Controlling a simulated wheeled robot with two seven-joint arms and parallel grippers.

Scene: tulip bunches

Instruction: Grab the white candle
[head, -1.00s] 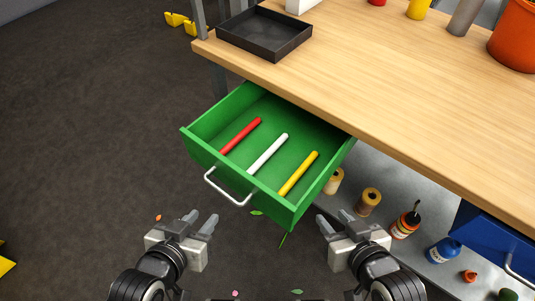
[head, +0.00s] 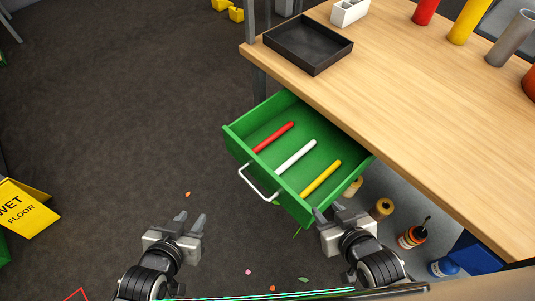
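The white candle (head: 296,156) lies in the open green drawer (head: 237,145), between a red candle (head: 273,137) and a yellow candle (head: 321,179). My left gripper (head: 191,222) is open and empty, left of the drawer and apart from it. My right gripper (head: 326,212) is open and empty at the drawer's near right corner, below the yellow candle in the picture. Neither gripper touches the white candle.
The drawer's white handle (head: 258,184) sticks out in front. The wooden table (head: 420,120) overhangs the drawer's back and bears a black tray (head: 308,45). Twine spools (head: 383,208) and bottles (head: 412,236) stand at right. A yellow wet-floor sign (head: 24,209) is at left.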

